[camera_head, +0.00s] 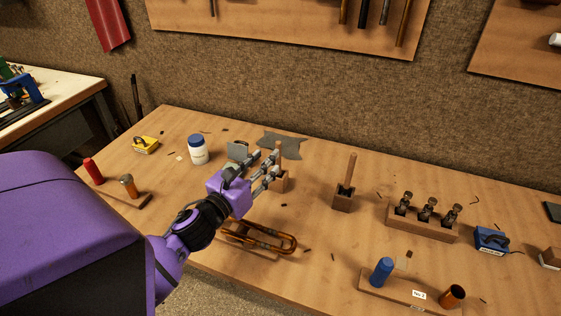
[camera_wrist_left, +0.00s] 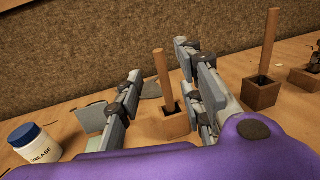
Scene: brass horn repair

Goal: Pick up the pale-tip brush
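Two upright wooden handles stand in wooden holders; their lower ends are hidden, so I cannot tell which is the pale-tip brush. The nearer handle (camera_wrist_left: 162,80) rises from a rounded holder (camera_wrist_left: 168,128); in the head view this holder (camera_head: 281,184) is partly behind my fingers. The other handle (camera_head: 349,169) stands in a square block (camera_head: 343,199) to the right. My left gripper (camera_head: 268,165) is open. In the left wrist view, the nearer handle appears between its spread fingers, with no clear contact. My right gripper is not in view.
A blue-lidded white grease jar (camera_head: 197,150) stands left of the gripper. A brass slide (camera_head: 262,238) lies below my wrist. A rack (camera_head: 422,222) of valves and a blue block (camera_head: 491,239) are at right. Bare table lies between the square block and the front edge.

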